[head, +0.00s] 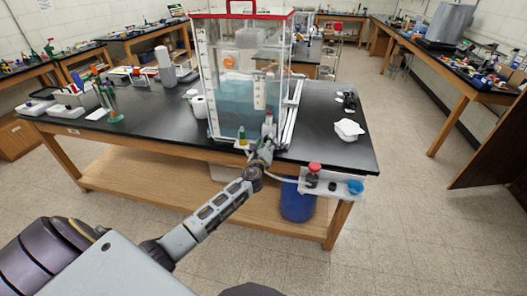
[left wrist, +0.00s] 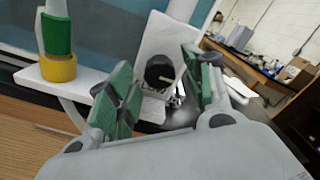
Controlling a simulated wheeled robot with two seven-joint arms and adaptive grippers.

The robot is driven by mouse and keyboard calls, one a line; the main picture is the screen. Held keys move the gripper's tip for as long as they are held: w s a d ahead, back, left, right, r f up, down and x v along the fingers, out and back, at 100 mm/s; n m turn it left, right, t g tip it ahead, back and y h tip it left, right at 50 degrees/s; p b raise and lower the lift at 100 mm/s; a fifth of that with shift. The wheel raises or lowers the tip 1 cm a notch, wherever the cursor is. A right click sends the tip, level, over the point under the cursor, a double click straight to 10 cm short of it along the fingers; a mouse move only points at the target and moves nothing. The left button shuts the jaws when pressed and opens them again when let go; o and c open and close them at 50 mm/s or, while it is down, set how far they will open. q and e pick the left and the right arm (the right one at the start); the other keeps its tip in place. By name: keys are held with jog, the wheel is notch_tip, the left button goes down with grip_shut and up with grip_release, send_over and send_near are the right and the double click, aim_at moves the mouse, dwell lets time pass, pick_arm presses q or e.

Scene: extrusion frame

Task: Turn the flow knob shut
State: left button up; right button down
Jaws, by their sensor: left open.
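A round black knob (left wrist: 160,71) with a pale pointer line sits on an upright white plate (left wrist: 172,38) in the left wrist view. My left gripper (left wrist: 158,84) is open, with one green-padded finger on each side of the knob in that view. I cannot tell whether either pad touches it. In the head view my left gripper (head: 267,136) is at the front right corner of the clear water tank (head: 232,95), and it hides the knob there. My right gripper is not in view.
A green and yellow fitting (left wrist: 57,55) stands left of the fingers on a white ledge. A white bracket (head: 343,186) with a red-topped part and a blue cup is at the black bench's (head: 335,100) front right corner. A blue bucket (head: 297,204) stands below. Floor at right is clear.

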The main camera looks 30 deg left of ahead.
pick_arm(q)
jog(key=shift+s, duration=0.15)
jog(key=v, duration=1.1)
jog(key=shift+s, duration=0.25)
jog(key=shift+d, duration=0.15)
jog(key=shift+n, duration=0.3)
dwell(0.5)
